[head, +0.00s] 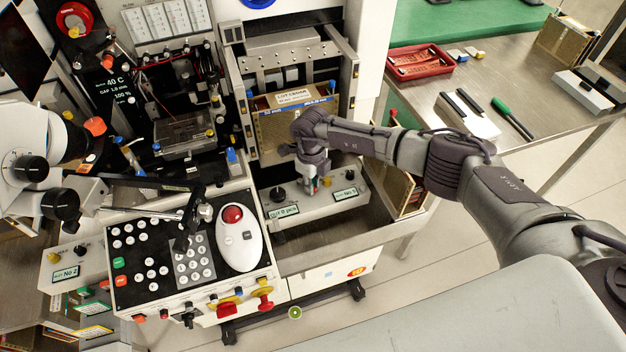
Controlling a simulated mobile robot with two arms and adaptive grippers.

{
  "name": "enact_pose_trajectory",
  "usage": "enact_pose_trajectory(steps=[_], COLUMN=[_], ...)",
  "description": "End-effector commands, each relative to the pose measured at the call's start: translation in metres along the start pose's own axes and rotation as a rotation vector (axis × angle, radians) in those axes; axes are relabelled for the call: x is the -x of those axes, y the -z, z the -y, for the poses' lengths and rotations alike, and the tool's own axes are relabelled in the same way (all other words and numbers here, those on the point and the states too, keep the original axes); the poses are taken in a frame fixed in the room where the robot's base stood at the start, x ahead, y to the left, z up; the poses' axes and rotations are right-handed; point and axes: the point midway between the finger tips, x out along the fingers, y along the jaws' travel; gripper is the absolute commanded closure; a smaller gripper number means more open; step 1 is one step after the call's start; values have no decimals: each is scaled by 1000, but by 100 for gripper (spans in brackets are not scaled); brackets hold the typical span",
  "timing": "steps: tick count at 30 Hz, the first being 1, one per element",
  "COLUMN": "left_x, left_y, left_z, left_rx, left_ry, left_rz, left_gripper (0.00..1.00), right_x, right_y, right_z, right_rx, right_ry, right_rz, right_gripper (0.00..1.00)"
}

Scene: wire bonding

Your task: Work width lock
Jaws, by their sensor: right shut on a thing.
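My right gripper (313,186) reaches in from the right and points down at a light grey panel (312,207) low on the machine's front. It is shut on a small knob on this panel, which its fingers mostly hide. A yellow part (326,181) shows beside the fingertips. A black knob (277,194) stands free on the same panel, left of my gripper. Green-edged labels sit on the panel's front; the right one (345,193) reads "No 1". My left gripper is not in view.
A carton-coloured magazine (272,130) stands behind my right gripper. A keypad console (150,262) with a white mouse-like device (239,238) lies to the left. A steel table (425,95) at the right holds a red tray (419,62) and tools.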

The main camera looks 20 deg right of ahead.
Motion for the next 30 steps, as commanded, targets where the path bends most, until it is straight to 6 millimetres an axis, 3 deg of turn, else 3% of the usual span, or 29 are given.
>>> enact_pose_trajectory(steps=[15, 30], left_x=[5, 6], left_y=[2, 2], left_z=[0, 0], left_rx=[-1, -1], left_ry=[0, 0], left_rz=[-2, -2], left_gripper=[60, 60], right_x=[1, 1], right_y=[-5, -9], right_z=[-18, -24], right_rx=[-454, -661], right_ry=[-1, 0], right_rz=[2, 2], right_gripper=[100, 100])
